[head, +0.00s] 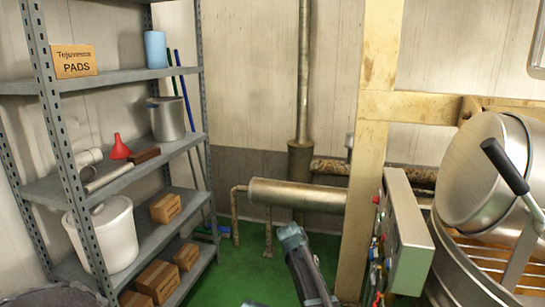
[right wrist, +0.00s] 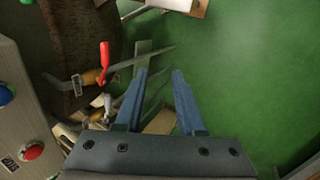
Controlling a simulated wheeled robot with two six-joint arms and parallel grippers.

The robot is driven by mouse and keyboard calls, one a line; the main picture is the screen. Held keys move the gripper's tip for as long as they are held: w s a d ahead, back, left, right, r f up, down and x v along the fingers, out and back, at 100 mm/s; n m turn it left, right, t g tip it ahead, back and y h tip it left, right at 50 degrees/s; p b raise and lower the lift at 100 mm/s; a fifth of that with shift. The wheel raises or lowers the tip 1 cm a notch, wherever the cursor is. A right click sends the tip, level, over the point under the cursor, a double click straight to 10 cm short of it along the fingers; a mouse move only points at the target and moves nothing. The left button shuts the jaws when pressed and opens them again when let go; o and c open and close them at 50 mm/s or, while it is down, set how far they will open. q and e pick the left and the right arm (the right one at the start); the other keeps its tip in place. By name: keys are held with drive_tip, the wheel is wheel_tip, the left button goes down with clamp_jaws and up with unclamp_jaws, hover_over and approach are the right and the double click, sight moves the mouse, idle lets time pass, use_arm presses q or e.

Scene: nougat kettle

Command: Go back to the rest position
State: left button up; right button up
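My right gripper (right wrist: 159,75) shows in the right wrist view with its two blue fingers apart and nothing between them. Green floor and some blurred valves and pipes lie beyond the fingertips. One of my arms (head: 305,268) stands at the bottom middle of the head view, in front of the green floor. Its gripper cannot be made out there. My left gripper cannot be made out in either view.
A control box (head: 407,235) with a red button and a metal kettle (head: 485,170) stand at the right. A grey shelf rack (head: 125,180) with boxes, a white bucket and a funnel stands at the left. Green floor (head: 245,275) between them is open.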

drive_tip(key=s+d+f+n+t+y, duration=0.2)
drive_tip(key=s+y, duration=0.3)
drive_tip(key=s, duration=1.6)
drive_tip(key=s+a+r+n+h+p, duration=0.1)
drive_tip(key=s+a+r+n+p, duration=0.3)
drive_tip(key=a+r+p, duration=0.6)
drive_tip(key=shift+s+a+g, duration=0.3)
drive_tip(key=shift+s, duration=0.2)
drive_tip(key=shift+d, duration=0.1)
